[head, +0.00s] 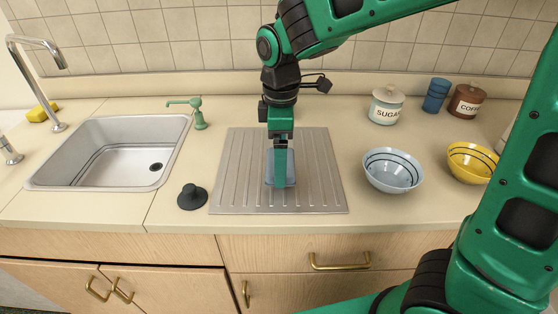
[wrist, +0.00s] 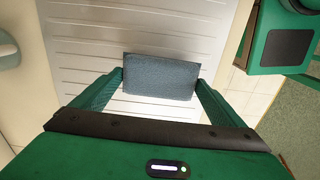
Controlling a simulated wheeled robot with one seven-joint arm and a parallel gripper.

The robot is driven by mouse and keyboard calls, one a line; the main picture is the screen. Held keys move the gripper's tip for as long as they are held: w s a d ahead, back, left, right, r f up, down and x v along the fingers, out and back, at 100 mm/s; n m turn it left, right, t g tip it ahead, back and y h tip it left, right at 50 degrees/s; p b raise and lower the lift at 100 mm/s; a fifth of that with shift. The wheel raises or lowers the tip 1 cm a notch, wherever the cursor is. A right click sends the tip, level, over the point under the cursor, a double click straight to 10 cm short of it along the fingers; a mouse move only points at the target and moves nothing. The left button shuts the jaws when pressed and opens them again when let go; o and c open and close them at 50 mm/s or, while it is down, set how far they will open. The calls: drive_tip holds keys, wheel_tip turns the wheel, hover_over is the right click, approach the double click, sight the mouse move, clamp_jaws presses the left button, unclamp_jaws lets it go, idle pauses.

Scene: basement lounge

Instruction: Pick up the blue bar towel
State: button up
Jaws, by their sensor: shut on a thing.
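The blue bar towel (wrist: 160,77) is a small grey-blue folded rectangle. In the wrist view it lies between my two fingertips, which touch its left and right ends. In the head view only its pale blue edge (head: 269,168) shows, partly hidden behind my gripper (head: 281,180). My gripper points down over the ribbed metal drainboard (head: 235,180) and is shut on the towel; it also shows in the wrist view (wrist: 160,82). I cannot tell whether the towel touches the drainboard or is just above it.
A sink (head: 115,150) with a black stopper (head: 192,196) and green soap pump (head: 199,115) is left. A blue-white bowl (head: 392,170), yellow bowl (head: 472,163), sugar jar (head: 386,105), coffee jar (head: 467,101) and blue cup (head: 436,95) stand right. The drainboard is otherwise clear.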

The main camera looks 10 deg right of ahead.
wheel_tip(320, 180, up, 2)
drive_tip(key=shift+w+r, duration=0.1)
drive_tip(key=s+a+r, duration=0.6)
drive_tip(key=a, duration=0.4)
drive_tip(key=shift+r, duration=0.3)
